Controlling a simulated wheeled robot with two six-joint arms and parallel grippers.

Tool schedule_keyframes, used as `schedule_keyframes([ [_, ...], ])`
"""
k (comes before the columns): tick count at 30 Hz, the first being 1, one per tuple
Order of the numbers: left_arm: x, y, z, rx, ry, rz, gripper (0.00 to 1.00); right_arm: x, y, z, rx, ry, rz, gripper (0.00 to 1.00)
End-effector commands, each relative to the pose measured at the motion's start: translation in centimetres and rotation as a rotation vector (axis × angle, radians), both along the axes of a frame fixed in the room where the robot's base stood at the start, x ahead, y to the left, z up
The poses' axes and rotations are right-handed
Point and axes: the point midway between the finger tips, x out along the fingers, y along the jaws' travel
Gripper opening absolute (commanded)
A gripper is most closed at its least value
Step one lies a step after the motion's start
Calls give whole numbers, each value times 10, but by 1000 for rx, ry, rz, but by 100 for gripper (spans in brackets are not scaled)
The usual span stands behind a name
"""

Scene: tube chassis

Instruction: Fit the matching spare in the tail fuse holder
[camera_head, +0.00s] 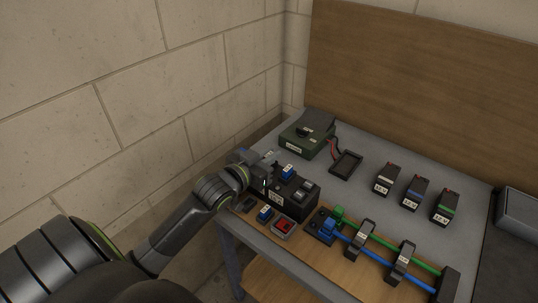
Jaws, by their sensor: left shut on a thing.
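My left gripper (262,176) reaches in from the left to the left end of a black box (279,199) with a white label. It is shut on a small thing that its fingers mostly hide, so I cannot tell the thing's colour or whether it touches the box. A blue block with a white label (288,172), which looks like a fuse, sits on top of the box. A dark grey piece (308,187) is on the box's right part. Another blue, white-labelled piece (265,213) is in front of the box. My right gripper is out of view.
A red-topped switch (284,227) is at the table's front edge. A green case (306,137) and black tray (346,163) stand behind. Several labelled dark blocks (413,192) stand at the right. Blue and green tubes (380,254) run through black clamps in front.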

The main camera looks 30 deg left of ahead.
Motion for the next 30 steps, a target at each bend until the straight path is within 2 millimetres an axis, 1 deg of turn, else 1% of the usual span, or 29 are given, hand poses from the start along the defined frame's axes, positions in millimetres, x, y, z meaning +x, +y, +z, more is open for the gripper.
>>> schedule_keyframes([
  [7, 0, 0, 0, 0, 0, 0, 0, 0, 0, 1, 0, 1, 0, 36],
  [14, 0, 0, 1, -1, 0, 0, 0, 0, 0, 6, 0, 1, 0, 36],
  [30, 0, 0, 0, 0, 0, 0, 0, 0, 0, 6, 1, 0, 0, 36],
])
